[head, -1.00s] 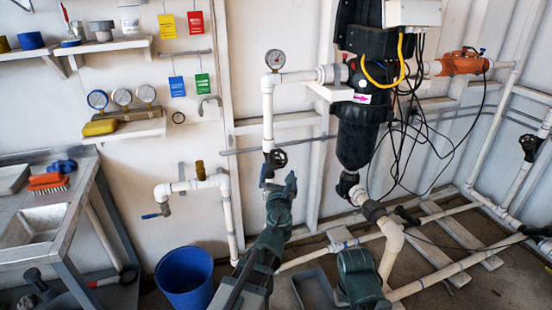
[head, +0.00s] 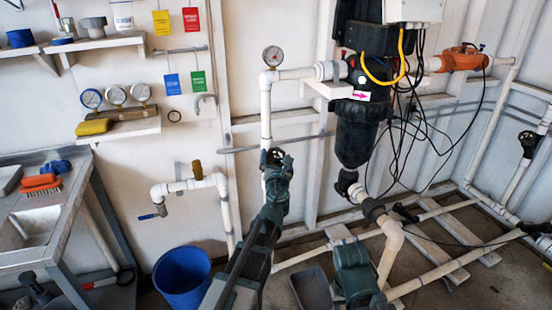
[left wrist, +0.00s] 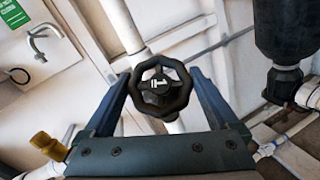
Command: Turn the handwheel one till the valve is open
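Handwheel one is a black, lobed wheel (head: 275,156) on the white vertical pipe below the pressure gauge. In the left wrist view the handwheel (left wrist: 161,86) faces me, with a white "1" mark on its hub. My left gripper (head: 277,176) is just in front of and below it in the head view. In the left wrist view its two fingers (left wrist: 158,88) are open, one on each side of the wheel. I cannot tell whether they touch the rim. The valve body behind the wheel is mostly hidden. My right gripper is not in view.
A tap pipe with a brass fitting (head: 197,170) is left of the wheel. A blue bucket (head: 183,280), a grey tray (head: 312,290) and a dark green body (head: 355,272) are low in front.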

